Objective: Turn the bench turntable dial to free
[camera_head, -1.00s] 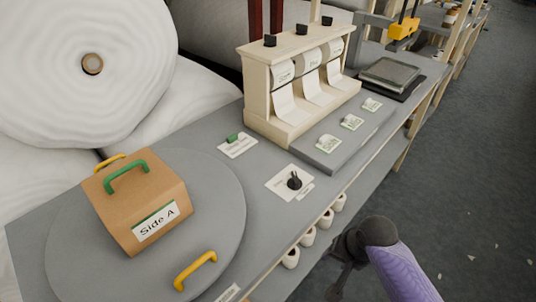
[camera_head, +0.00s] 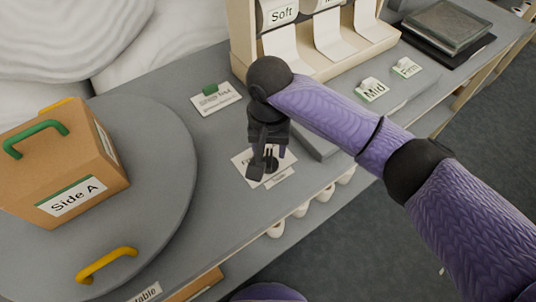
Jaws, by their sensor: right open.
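The dial's white plate (camera_head: 241,158) lies on the grey bench to the right of the turntable (camera_head: 166,205). Its black knob (camera_head: 271,165) is partly hidden by my right gripper (camera_head: 263,172). That gripper is open and points down over the plate, its fingers at or around the knob; whether they touch it I cannot tell. The lettering on the plate is mostly covered, so I cannot read the setting. A brown box (camera_head: 100,190) labelled "Side A", with a green handle, sits on the turntable. My left gripper is not in view.
A yellow handle (camera_head: 107,264) stands at the turntable's front edge. A card with a green block (camera_head: 212,98) lies behind the dial. A wooden roll dispenser (camera_head: 240,52) and a raised grey strip with labelled samples (camera_head: 371,90) stand to the right. White rolls hang below the bench edge.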

